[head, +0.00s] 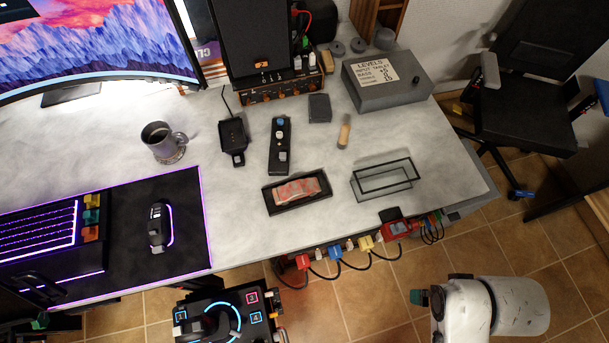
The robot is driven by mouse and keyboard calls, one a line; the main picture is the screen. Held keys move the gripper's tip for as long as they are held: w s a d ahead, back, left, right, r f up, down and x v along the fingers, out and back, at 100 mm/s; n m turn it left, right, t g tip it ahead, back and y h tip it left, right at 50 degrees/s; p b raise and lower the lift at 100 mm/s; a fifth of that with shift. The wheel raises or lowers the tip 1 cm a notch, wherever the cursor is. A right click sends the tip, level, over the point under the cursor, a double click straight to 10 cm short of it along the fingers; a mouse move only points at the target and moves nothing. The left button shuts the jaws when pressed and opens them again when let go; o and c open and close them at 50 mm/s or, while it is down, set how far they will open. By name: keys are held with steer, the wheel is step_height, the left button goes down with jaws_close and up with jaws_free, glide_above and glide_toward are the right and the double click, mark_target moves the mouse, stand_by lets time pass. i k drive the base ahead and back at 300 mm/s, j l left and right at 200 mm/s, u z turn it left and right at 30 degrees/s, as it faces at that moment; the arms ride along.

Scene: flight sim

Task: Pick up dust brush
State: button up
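A small upright-lying piece with a tan wooden-looking part and a greyish end, which looks like the dust brush (344,131), lies on the grey desk (225,185). It is right of a narrow black controller and behind the wire-frame box. It is too small to make out bristles. Nothing touches it. My white arm shows at the bottom right, over the floor and well apart from the desk. My gripper's fingers cannot be made out in the head view.
Near the brush are a dark small box (319,108), a black controller (280,146), a black tray (297,192), a wire-frame box (385,179) and a grey labelled box (388,81). A mug (163,142) stands left. Coloured plugs (335,252) line the front edge. A chair (525,100) stands right.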

mark_target(344, 140)
steer(key=i+l+u, duration=0.15)
steer(key=u, duration=0.25)
steer(key=i+l+u, duration=0.1)
steer(key=l+u, duration=0.25)
steer(key=i+l+u, duration=0.1)
steer(key=l+u, duration=0.3)
